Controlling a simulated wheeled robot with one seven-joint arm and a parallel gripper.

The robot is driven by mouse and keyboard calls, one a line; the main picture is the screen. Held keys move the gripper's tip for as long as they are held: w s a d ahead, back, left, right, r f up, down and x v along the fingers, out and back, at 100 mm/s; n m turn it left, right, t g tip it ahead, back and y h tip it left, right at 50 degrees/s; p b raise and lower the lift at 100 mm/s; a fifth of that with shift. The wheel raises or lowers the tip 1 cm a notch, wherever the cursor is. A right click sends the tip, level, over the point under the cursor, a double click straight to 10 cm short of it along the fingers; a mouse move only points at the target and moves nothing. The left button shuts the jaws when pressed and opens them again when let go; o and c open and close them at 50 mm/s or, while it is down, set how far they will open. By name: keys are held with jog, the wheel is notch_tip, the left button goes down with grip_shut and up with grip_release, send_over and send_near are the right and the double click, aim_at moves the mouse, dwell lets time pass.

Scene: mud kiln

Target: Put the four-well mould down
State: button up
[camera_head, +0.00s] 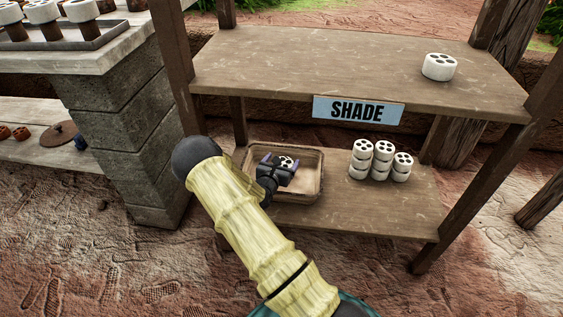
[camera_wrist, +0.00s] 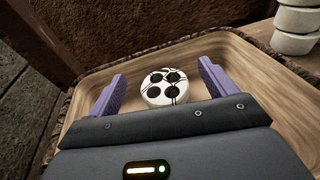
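A white four-well mould (camera_wrist: 153,95) with dark round wells and thin dark lines across its top sits in a shallow tan tray (camera_wrist: 232,50). In the head view the tray (camera_head: 313,185) is on the lower shelf and the mould (camera_head: 287,162) shows only partly. My gripper (camera_head: 280,163) is over the tray. In the wrist view its two purple fingers (camera_wrist: 162,84) are spread on either side of the mould, with a clear gap on each side. The mould's underside is hidden.
Short stacks of similar white moulds (camera_head: 382,160) stand right of the tray on the lower shelf (camera_head: 340,218). One more white piece (camera_head: 440,66) is on the upper shelf (camera_head: 320,65), above the SHADE sign (camera_head: 357,111). A block pillar (camera_head: 125,130) stands left.

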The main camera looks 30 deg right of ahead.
jog(key=shift+r, duration=0.6)
jog(key=p+v, duration=0.5)
jog(key=v, duration=0.7)
jog(key=shift+r, duration=0.1)
